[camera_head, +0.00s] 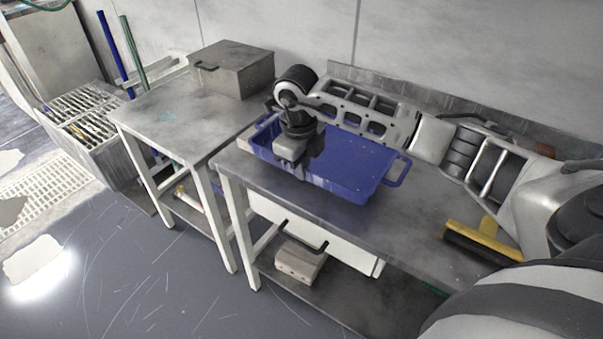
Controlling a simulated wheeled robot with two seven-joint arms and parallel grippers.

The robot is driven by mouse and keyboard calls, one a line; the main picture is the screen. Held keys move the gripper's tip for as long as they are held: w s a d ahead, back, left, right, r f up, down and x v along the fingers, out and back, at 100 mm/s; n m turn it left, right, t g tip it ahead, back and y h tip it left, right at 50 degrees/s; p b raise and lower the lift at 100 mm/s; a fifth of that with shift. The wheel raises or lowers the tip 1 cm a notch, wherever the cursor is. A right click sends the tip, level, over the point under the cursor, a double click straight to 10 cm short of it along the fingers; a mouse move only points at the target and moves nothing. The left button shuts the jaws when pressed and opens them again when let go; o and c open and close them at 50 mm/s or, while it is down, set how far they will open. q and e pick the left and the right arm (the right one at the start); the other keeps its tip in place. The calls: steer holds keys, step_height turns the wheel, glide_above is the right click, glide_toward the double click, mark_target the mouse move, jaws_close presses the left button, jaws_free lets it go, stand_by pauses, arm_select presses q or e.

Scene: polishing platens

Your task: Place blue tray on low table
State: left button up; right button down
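The blue tray (350,165) is at the left end of the right-hand grey metal table (400,220), with a loop handle at each short end. It looks level and empty. I cannot tell whether it rests fully on the tabletop. My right arm comes in from the right, along the back of this table. My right gripper (289,154) points down over the tray's left part; its fingertips are too unclear to show whether they are open or touch the tray. A second metal table (170,120) stands to the left. My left gripper is out of view.
A grey metal box (232,68) stands at the back of the left table. A yellow brush (484,240) lies on the right table, near my arm. A lower shelf holds a pale block (300,262). The floor in front at left is clear. A wall stands behind.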

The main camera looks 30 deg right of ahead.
steer(key=shift+a+f, duration=0.1)
steer(key=shift+f, duration=1.05)
steer(key=shift+f, duration=0.35)
steer(key=c, duration=1.7)
jaws_free()
